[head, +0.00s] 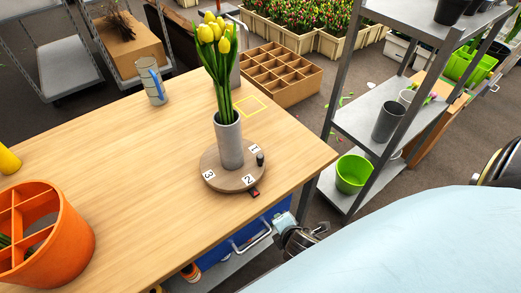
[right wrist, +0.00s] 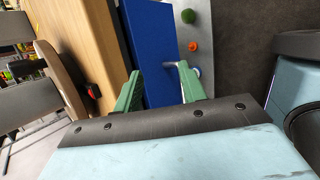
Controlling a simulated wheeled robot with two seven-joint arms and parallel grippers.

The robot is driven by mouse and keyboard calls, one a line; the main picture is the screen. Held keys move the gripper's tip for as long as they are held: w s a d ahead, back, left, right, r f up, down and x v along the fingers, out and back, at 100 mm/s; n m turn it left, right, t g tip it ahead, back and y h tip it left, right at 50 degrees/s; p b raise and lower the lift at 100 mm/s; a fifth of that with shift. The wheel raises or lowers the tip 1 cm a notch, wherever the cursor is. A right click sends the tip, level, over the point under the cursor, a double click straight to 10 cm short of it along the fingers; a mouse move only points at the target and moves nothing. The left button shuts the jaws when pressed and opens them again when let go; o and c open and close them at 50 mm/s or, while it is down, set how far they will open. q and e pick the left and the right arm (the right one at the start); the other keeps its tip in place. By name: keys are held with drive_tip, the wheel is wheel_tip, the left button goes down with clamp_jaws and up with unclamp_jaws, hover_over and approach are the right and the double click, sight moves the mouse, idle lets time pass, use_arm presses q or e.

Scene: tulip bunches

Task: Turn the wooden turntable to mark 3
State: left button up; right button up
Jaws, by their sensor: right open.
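The round wooden turntable (head: 212,184) lies near the table's right corner. Its white labels show 3 on the left, 2 at the front and 1 at the right. A short dark peg (head: 260,160) stands on its right rim. A red and black pointer (head: 254,193) sits at the table edge, closest to label 2. A grey vase (head: 229,142) with yellow tulips (head: 215,32) stands upright on the turntable. My right gripper (head: 312,235) is beyond the table edge, apart from the turntable; its green fingers (right wrist: 159,88) are open and empty. My left gripper is out of view.
A blue crate (right wrist: 150,45) is below the table edge. A metal shelf (head: 355,120) with pots stands at the right. The table's middle is clear.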

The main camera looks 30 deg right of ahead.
drive_tip(key=w+r+n+t+h, duration=0.1)
drive_tip(key=w+r+n+t, duration=0.3)
drive_tip(key=r, duration=0.6)
drive_tip(key=n+t+p, duration=0.1)
drive_tip(key=n+t, duration=0.1)
drive_tip(key=n, duration=0.8)
approach(261, 158)
drive_tip(key=shift+g, duration=0.3)
drive_tip(key=x, duration=0.3)
drive_tip(key=b+x, duration=0.1)
drive_tip(key=x, duration=0.7)
drive_tip(key=shift+r+b, duration=0.3)
drive_tip(key=shift+a, duration=0.1)
clamp_jaws()
